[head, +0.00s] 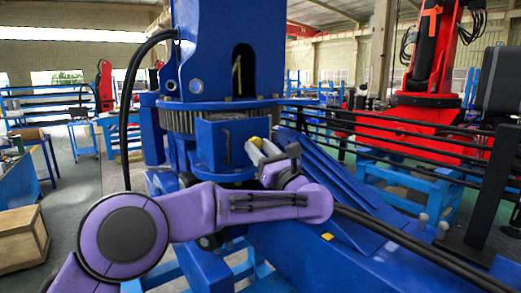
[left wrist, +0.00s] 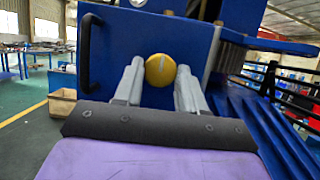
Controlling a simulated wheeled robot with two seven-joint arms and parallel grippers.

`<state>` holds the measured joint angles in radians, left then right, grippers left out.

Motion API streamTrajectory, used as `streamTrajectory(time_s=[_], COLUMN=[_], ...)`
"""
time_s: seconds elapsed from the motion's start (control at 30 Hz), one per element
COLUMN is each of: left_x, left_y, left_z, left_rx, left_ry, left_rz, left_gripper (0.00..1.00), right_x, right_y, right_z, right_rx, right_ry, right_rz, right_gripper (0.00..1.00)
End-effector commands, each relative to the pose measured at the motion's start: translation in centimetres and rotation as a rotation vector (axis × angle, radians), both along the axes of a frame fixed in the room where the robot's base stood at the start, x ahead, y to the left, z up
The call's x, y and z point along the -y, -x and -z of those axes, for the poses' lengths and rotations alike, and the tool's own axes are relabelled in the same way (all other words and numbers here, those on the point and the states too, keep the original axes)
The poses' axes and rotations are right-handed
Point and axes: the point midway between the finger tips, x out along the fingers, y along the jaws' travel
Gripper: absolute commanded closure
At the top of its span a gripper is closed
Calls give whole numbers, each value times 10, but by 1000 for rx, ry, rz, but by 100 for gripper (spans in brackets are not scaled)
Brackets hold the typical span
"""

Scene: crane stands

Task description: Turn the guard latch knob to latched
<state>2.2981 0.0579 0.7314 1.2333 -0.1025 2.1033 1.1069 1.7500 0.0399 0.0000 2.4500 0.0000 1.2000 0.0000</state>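The guard latch knob is a round yellow knob (head: 256,142) on the front of a blue box-like housing (head: 222,143) below the blue column. In the left wrist view the yellow knob (left wrist: 160,70) lies straight ahead, between the tips of two grey fingers. My left gripper (head: 265,153) is right at the knob; its fingers (left wrist: 161,74) stand apart, one on each side, with a narrow gap seeming to show beside the knob. I cannot tell whether the fingertips reach around it. The knob's turn position cannot be read. My right gripper is not in view.
A black handle (left wrist: 87,52) sticks out on the blue panel left of the knob. Sloping blue beams (head: 340,180) and black rails (head: 400,145) lie to the right. A wooden crate (head: 22,238) stands on the floor at left. A red robot arm (head: 430,90) stands behind.

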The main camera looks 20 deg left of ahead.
Motion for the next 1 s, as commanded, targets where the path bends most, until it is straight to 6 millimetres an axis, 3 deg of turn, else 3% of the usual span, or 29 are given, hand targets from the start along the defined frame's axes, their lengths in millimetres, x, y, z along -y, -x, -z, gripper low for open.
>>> streamTrajectory(time_s=[0.47,0.73,1.0], left_x=[-1,-3,-3], left_y=[1,3,5], left_z=[3,3,0], left_rx=[-87,-264,-467], left_ry=[-68,-206,-364], left_rz=[0,0,0], left_gripper=[90,90,90], right_x=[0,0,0], right_y=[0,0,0], right_z=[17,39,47], right_rx=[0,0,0], right_ry=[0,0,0], right_rz=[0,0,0], right_gripper=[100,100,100])
